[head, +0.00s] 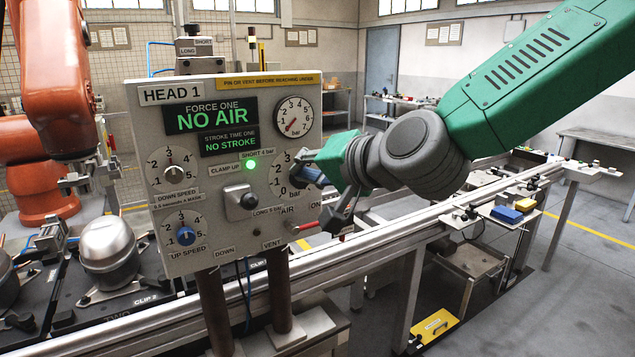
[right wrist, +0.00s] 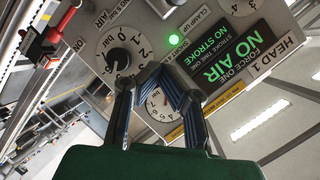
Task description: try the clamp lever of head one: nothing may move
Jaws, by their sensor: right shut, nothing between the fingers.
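The grey HEAD 1 panel (head: 225,260) faces me. Its clamp lever, with a black knob (head: 248,201) on a pale plate, sits between the CLAMP UP and DOWN labels. In the right wrist view only part of the lever area (right wrist: 160,5) shows at the top edge. My right gripper (head: 312,173) is shut and empty, in front of the regulator dial (head: 282,178), right of the lever and apart from it. Its fingers (right wrist: 165,78) close together in the right wrist view, over the pressure gauge (right wrist: 162,104). My left gripper is not in view.
A green lamp (head: 251,165) is lit; the display (head: 211,115) reads NO AIR. A red handle (head: 305,227) sits by VENT. A rail (head: 380,230) runs behind the panel.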

